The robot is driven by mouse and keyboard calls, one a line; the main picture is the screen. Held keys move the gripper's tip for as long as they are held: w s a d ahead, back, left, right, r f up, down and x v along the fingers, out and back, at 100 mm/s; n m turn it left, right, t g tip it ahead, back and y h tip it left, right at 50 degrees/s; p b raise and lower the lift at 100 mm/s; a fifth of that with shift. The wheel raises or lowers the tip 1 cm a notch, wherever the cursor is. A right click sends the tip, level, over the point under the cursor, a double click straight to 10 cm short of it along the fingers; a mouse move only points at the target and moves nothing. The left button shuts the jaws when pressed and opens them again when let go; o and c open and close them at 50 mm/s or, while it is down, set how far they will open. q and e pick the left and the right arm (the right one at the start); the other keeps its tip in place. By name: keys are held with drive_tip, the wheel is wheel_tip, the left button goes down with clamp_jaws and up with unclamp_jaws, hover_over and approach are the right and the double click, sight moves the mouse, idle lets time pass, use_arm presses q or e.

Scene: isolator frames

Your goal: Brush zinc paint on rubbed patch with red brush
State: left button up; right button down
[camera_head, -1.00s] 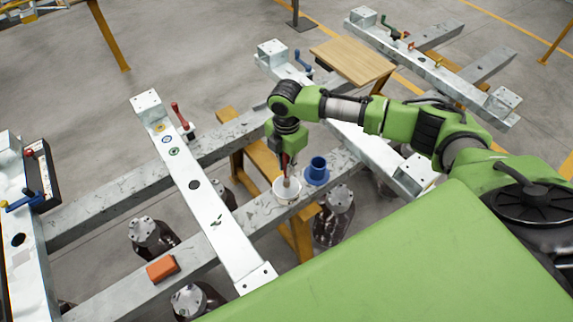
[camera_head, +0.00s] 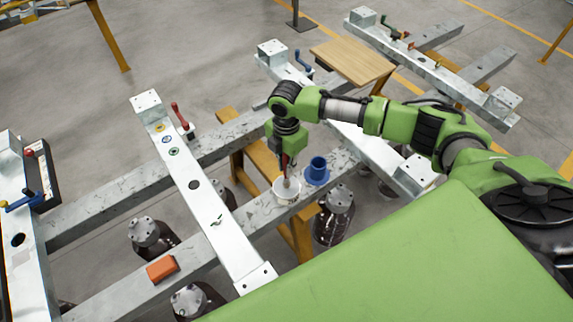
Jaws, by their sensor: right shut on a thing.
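My right gripper (camera_head: 289,158) points down over the white paint pot (camera_head: 284,196) and is shut on the red brush (camera_head: 285,162). The lower end of the brush is at the mouth of the pot; how deep it reaches I cannot tell. The pot stands on the near steel beam. My left gripper is not in view.
A blue cup-shaped piece (camera_head: 317,172) stands right beside the pot. An orange block (camera_head: 162,269) lies on the near beam (camera_head: 125,290). A red-handled tool (camera_head: 180,117) stands by the cross member. Dark bottles (camera_head: 335,218) stand below. A wooden board (camera_head: 352,60) is behind my arm.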

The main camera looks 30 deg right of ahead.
drive_tip(key=shift+f, duration=0.35)
drive_tip(key=shift+s+f, duration=0.1)
drive_tip(key=shift+s, duration=0.05)
idle(1.8)
wheel_tip(320, 180, up, 7)
drive_tip(key=p, duration=0.7)
drive_tip(key=shift+p, duration=0.35)
drive_tip(key=shift+w, duration=0.2)
idle(0.4)
